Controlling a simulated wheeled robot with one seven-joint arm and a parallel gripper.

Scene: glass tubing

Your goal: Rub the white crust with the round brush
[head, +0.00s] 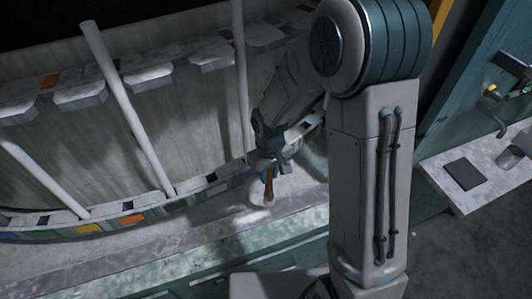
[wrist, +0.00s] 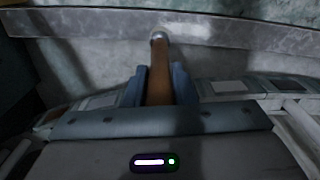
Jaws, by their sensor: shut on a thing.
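My gripper (head: 268,166) is shut on the brown handle of the round brush (head: 269,186), just above a pale stone ledge. In the wrist view the handle (wrist: 158,78) runs between the two blue-grey fingers of my gripper (wrist: 159,88) and ends in a small pale metallic end. In the head view the brush points down, and its lower end is at a whitish patch on the ledge. I cannot tell whether it touches. The white crust is not clearly told apart from the pale, mottled ledge.
A curved rail with coloured squares (head: 131,219) runs behind the ledge (head: 215,221). On the right, a side counter (head: 460,198) holds a dark pad (head: 464,173) and a cup (head: 509,157).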

